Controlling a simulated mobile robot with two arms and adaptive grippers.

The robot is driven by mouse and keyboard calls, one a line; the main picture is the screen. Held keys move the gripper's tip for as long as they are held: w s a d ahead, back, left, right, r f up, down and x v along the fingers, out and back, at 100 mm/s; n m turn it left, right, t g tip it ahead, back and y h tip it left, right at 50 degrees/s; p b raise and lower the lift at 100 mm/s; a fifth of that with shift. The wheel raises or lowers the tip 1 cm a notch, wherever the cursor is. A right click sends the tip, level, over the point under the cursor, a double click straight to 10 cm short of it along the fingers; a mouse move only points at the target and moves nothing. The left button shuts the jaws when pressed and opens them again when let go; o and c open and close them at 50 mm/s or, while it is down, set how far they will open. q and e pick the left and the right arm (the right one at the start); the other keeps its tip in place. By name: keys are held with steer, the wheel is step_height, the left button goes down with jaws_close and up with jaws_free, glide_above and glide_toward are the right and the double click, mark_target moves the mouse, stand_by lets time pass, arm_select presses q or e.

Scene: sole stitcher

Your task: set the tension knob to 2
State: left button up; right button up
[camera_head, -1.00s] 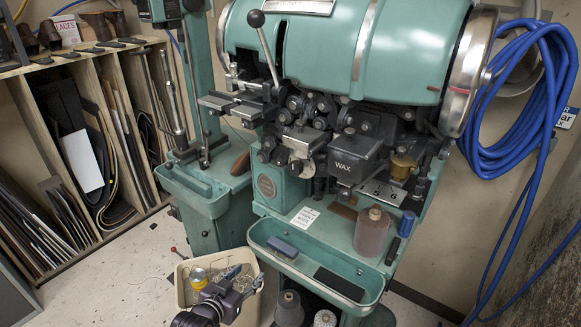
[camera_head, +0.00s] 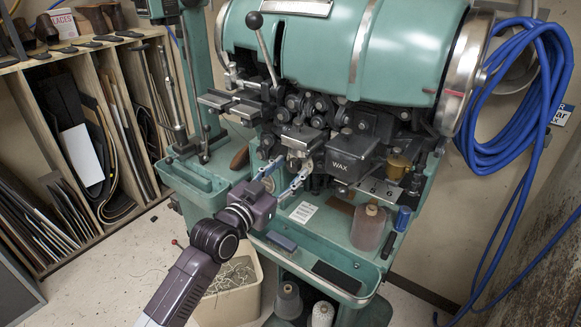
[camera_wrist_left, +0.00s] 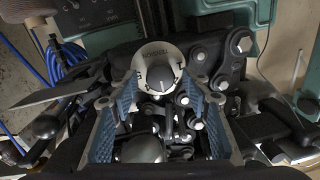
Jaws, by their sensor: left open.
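The tension knob (camera_wrist_left: 160,66) shows in the left wrist view as a round silver dial with dark marks around its face. The marks are too small to read surely, so I cannot tell its setting. My left gripper (camera_head: 292,176) is at the front of the green stitching machine (camera_head: 395,45), below its black mechanism. In the wrist view the left gripper's blue-padded fingers (camera_wrist_left: 161,92) are open, one on each side of the knob, with nothing held. I cannot tell whether they touch it. In the head view the knob is hard to make out behind the fingers.
The WAX box (camera_head: 352,158) is right of my gripper. A thread spool (camera_head: 368,228) and a blue cylinder (camera_head: 403,218) stand on the machine's ledge. A bin (camera_head: 232,290) stands below my arm. Blue hose (camera_head: 520,90) hangs at right; a rack (camera_head: 85,150) stands at left.

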arm_select(q)
steer(key=shift+w+d, duration=0.3)
steer(key=shift+w, duration=0.15)
steer(key=c, duration=1.2)
steer(key=shift+o, duration=0.2)
